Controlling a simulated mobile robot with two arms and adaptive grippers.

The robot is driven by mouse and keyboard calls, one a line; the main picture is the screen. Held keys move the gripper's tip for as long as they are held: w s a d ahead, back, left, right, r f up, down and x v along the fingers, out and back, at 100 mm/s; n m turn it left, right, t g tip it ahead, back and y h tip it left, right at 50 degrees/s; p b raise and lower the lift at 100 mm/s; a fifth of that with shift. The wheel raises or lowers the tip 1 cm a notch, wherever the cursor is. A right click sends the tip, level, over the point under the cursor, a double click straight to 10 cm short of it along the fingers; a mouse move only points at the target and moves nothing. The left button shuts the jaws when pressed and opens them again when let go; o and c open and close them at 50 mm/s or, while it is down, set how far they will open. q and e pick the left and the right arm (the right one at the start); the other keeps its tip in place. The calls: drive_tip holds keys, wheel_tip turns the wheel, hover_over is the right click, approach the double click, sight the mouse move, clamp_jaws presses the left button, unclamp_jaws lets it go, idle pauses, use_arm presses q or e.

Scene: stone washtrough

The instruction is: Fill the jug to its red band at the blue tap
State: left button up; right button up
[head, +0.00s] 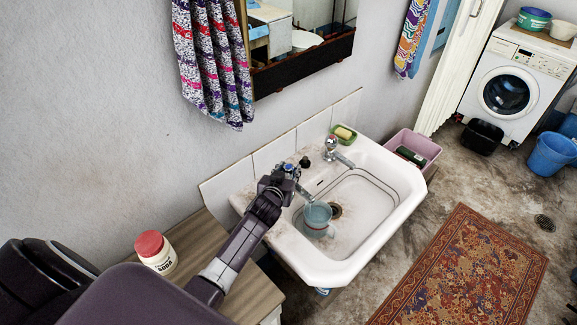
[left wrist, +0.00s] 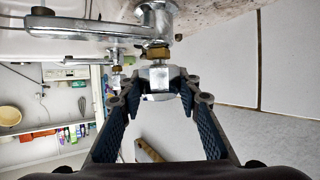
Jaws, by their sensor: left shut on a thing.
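The blue tap (head: 289,167) is at the near left of the white sink, with a blue mark on top. My left gripper (head: 280,180) is shut on its handle. In the left wrist view the fingers (left wrist: 158,92) close around the chrome tap handle (left wrist: 160,77), with the tap's spout (left wrist: 90,31) to the left. The jug (head: 317,218), bluish and see-through, stands in the basin below the spout end. I cannot make out its red band, its water level or a clear stream. My right gripper is not in view.
The sink (head: 336,272) holds a second chrome tap (head: 331,146), with a soap dish (head: 344,134) behind it. A red-lidded tub (head: 155,251) stands on the wooden counter (head: 199,238) at left. A pink bin (head: 424,146) is right of the sink.

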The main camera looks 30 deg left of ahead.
use_arm(q)
drive_tip(key=shift+a+r+m+h+p, duration=0.1)
drive_tip(key=shift+r+m+h+p, duration=0.1)
drive_tip(key=shift+m+h+p, duration=0.4)
drive_tip(key=shift+f+m+t+h+p, duration=0.15)
drive_tip(key=shift+m+t+h+p, duration=0.15)
drive_tip(key=shift+h, duration=0.2)
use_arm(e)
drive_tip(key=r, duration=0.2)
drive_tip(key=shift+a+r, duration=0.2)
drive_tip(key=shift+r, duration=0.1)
use_arm(q)
drive_tip(key=o, duration=1.2)
drive_tip(key=shift+c, duration=0.2)
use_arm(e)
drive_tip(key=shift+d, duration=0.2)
use_arm(q)
drive_tip(key=v, duration=1.2)
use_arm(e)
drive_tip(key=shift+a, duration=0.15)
